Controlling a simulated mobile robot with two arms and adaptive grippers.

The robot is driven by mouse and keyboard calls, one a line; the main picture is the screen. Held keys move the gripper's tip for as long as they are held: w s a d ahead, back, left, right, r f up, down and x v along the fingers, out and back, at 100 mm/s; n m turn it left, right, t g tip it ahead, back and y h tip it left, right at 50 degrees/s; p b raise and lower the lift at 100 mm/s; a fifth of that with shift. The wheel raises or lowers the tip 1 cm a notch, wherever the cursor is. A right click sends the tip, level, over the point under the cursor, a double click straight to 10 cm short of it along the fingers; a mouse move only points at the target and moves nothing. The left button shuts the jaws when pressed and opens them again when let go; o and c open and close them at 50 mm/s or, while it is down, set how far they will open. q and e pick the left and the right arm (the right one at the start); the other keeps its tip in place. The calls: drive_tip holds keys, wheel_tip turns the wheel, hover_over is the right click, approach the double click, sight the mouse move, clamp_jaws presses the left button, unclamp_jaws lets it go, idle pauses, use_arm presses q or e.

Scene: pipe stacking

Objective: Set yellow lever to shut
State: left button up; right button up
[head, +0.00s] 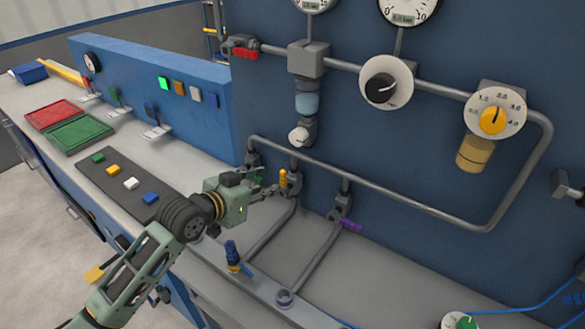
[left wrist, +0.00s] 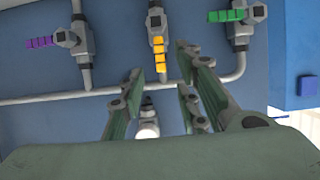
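The yellow lever (head: 283,178) is on a grey valve (head: 295,181) on the pipe at the foot of the blue panel. In the left wrist view the yellow lever (left wrist: 158,58) lies in line with its pipe, ahead of and between the fingertips. My left gripper (head: 269,184) is just to the left of the lever in the head view. Its fingers (left wrist: 160,76) are spread apart in the left wrist view with nothing held between them. I cannot tell whether a finger touches the lever. My right gripper is not in view.
A green lever (left wrist: 226,15) and a purple lever (left wrist: 40,43) flank the yellow one on neighbouring valves. A blue-handled valve (head: 232,255) stands near the bench's front edge. A grey pipe (head: 380,198) runs above the valves. The white bench between the lower pipes is clear.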

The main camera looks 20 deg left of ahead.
sight(282, 178)
use_arm(q)
drive_tip(key=p+x, duration=0.1)
drive_tip(key=x, duration=0.6)
drive_tip(key=shift+w+r, duration=0.1)
drive_tip(key=shift+r, duration=0.05)
drive_tip(key=shift+w+d, duration=0.15)
drive_tip(key=shift+w, duration=0.1)
clamp_jaws()
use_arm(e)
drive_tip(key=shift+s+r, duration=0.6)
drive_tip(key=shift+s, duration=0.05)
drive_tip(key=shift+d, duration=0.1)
